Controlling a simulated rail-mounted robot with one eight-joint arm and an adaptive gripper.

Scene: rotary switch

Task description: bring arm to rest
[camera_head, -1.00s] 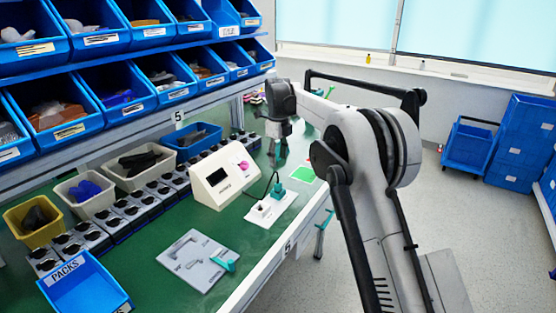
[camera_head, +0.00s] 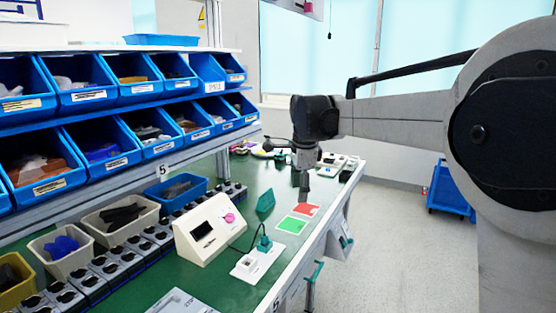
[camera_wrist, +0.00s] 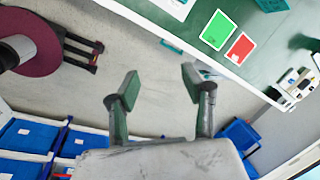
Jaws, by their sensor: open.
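My gripper (camera_head: 304,186) hangs from the outstretched arm near the bench's right edge, beside the red and green cards in the head view. In the wrist view my gripper (camera_wrist: 158,86) shows two fingers apart with nothing between them; floor lies behind the gap. The white device with a dark screen and a pink rotary knob (camera_head: 229,218) stands on the green bench (camera_head: 225,276), left of and nearer than my gripper. Nothing touches the knob.
Blue bins (camera_head: 88,145) on shelves line the left side. A green card (camera_head: 292,225) and a red card (camera_head: 306,210) lie on the bench. A white socket plate with a teal plug (camera_head: 264,244) sits near the front edge. Blue crates (camera_head: 449,192) stand on the floor at right.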

